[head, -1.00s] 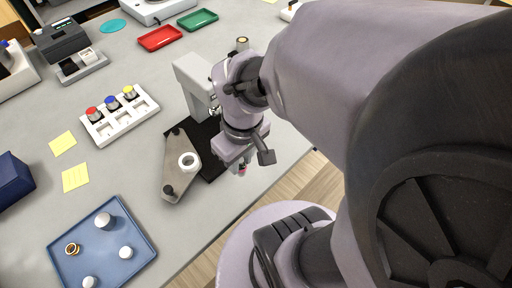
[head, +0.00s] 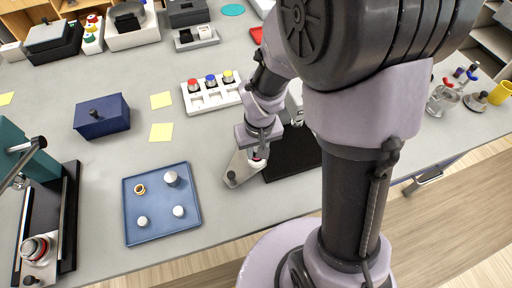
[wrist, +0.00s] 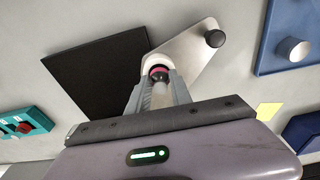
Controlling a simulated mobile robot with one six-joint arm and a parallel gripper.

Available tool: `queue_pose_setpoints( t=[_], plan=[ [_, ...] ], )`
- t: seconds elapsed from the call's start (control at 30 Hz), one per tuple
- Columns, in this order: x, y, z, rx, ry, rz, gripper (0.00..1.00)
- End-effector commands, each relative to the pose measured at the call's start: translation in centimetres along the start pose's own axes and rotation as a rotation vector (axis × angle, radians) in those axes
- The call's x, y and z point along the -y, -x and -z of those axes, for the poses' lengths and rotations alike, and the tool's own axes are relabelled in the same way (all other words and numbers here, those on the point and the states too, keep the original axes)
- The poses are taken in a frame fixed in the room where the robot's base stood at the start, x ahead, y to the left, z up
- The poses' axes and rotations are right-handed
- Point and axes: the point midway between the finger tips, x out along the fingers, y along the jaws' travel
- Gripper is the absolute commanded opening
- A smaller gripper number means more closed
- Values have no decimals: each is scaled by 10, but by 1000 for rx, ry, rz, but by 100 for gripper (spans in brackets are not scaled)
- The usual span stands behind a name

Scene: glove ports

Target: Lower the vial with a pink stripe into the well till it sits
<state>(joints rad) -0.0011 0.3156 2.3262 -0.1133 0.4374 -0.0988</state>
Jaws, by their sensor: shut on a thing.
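My gripper (head: 257,158) is shut on the vial and points down over the metal plate (head: 238,170). In the wrist view, the vial (wrist: 160,93) sits between the fingers of my gripper (wrist: 160,88), with its pink stripe (wrist: 159,70) near the far end. That end is at the rounded end of the plate (wrist: 190,48), where the pale rim of the well (wrist: 147,67) shows. The vial hides the well's opening, so I cannot tell how deep the vial is. In the head view, my gripper covers most of the vial and well.
A black base (head: 293,153) lies beside the plate, and a dark knob (head: 232,176) stands on the plate's free end. A blue tray (head: 160,232) with several small items is to the left.

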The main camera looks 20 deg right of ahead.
Motion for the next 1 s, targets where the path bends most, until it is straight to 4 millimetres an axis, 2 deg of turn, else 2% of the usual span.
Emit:
queue_pose_setpoints(
  t=[0.2,0.23,0.33,0.67,0.77,1.0],
  plan=[
    [0,-4,-1,0,0,0,0],
    [0,-3,-1,1,0,0,30],
    [0,-2,-1,1,0,0,48],
    [0,3,0,1,1,0,48],
    [0,23,1,-4,1,0,48],
    [0,92,1,-3,0,0,48]
  ],
)
